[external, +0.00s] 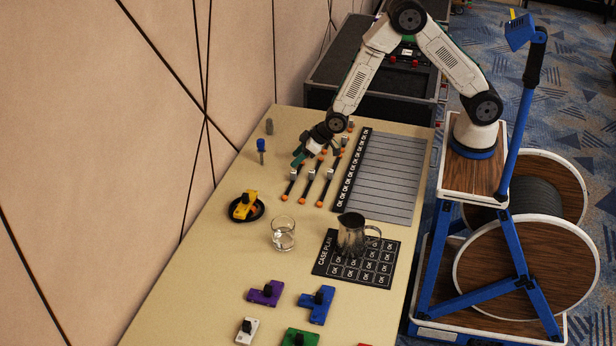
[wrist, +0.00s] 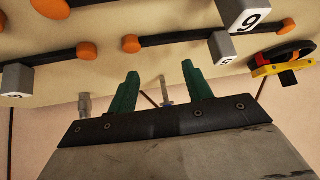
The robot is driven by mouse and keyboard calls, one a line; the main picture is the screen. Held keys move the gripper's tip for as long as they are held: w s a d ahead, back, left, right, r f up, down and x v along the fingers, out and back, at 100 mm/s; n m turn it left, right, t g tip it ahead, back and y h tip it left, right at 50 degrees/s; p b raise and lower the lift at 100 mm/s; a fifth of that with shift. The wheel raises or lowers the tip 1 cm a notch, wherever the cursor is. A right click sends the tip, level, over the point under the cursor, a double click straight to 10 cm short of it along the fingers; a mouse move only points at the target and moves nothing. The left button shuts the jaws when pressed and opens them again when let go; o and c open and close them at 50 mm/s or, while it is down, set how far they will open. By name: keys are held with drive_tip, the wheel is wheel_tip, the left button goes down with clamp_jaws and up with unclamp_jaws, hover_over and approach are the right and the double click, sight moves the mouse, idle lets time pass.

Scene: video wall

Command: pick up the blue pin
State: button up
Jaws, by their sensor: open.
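The blue pin (external: 261,145) stands upright near the wall-side edge of the table, with a blue top on a thin stem. My gripper (external: 298,159) is open and empty, to the right of the pin and apart from it, above the table. In the wrist view its two green fingers (wrist: 157,85) are spread. A pale thin pin (wrist: 165,90) shows in the gap between them, farther off; it may be the blue pin, but its colour is not clear and its lower part in the picture is hidden by my gripper.
A grey pin (external: 269,127) stands behind the blue pin. Several dark rods with orange ends and numbered grey blocks (external: 311,175) lie near and below my gripper. A yellow piece on a black dish (external: 246,206), a glass (external: 283,234) and a jug (external: 351,236) stand closer to the camera.

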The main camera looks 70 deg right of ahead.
sight(263, 141)
drive_tip(key=w, duration=0.1)
drive_tip(key=w+t, duration=0.1)
drive_tip(key=w+r+t, duration=0.1)
drive_tip(key=shift+w+a, duration=0.25)
drive_tip(key=shift+w, duration=0.15)
drive_tip(key=w+r+t, duration=0.3)
drive_tip(key=w+r, duration=0.1)
drive_tip(key=r, duration=0.2)
drive_tip(key=shift+t, duration=0.3)
drive_tip(key=x, duration=0.8)
drive_tip(key=shift+s+a, duration=0.1)
drive_tip(key=shift+a, duration=0.1)
drive_tip(key=shift+c, duration=0.3)
clamp_jaws()
